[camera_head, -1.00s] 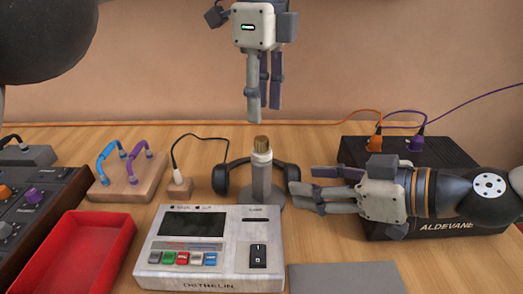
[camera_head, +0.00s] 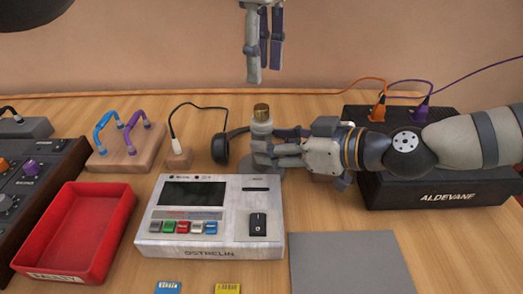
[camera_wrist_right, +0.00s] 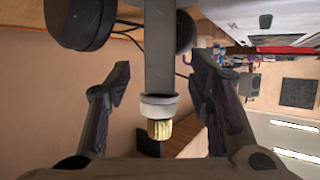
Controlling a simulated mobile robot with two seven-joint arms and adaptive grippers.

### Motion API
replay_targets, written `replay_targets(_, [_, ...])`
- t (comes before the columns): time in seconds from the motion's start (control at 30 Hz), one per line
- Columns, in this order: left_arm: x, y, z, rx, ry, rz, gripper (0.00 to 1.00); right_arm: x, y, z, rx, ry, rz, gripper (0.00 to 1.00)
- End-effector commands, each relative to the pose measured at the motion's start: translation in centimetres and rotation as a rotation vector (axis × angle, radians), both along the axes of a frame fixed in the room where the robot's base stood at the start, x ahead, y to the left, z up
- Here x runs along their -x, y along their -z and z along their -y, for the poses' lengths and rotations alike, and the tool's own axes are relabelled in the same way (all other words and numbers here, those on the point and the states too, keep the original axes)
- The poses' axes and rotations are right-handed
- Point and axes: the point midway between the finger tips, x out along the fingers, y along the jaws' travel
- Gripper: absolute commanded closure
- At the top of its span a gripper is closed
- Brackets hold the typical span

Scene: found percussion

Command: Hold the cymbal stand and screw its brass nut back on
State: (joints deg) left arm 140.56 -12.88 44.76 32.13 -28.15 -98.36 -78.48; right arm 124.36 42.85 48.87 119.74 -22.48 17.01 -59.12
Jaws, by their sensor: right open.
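The cymbal stand (camera_head: 262,127) is a grey upright post with a pale collar at its top. The brass nut (camera_head: 261,111) sits at the top of the stand, above the collar; it also shows in the right wrist view (camera_wrist_right: 160,129). My right gripper (camera_head: 265,148) is level around the post below the collar. In the right wrist view its open fingers (camera_wrist_right: 160,70) stand either side of the post, with gaps on both sides. My left gripper (camera_head: 264,70) points down, above the nut and apart from it. Its fingers overlap, so its opening is unclear.
A black amplifier box (camera_head: 440,190) stands right under my right arm. A grey mat (camera_head: 350,265) lies front right.

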Motion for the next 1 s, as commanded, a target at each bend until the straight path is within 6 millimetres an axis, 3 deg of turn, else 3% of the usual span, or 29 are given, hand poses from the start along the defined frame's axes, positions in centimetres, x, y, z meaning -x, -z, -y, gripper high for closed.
replay_targets(0.2, [0.0, 0.0, 0.0, 0.000, 0.000, 0.000, 0.62, -1.5, 1.1, -2.2, 0.001, -0.002, 0.001, 0.52])
replay_targets(0.57, [0.0, 0.0, 0.0, 0.000, 0.000, 0.000, 0.62, -1.9, 1.4, -2.8, 0.001, 0.000, 0.001, 0.52])
replay_targets(0.63, [0.0, 0.0, 0.0, 0.000, 0.000, 0.000, 0.62, -1.9, 1.4, -2.7, 0.001, 0.000, 0.001, 0.61])
replay_targets(0.8, [0.0, 0.0, 0.0, 0.000, 0.000, 0.000, 0.62, -1.9, 1.4, -2.7, 0.001, 0.000, 0.001, 0.99])
replay_targets(1.0, [0.0, 0.0, 0.0, 0.000, -0.015, 0.000, 0.62, -1.9, 1.4, -2.7, 0.001, 0.000, 0.001, 1.00])
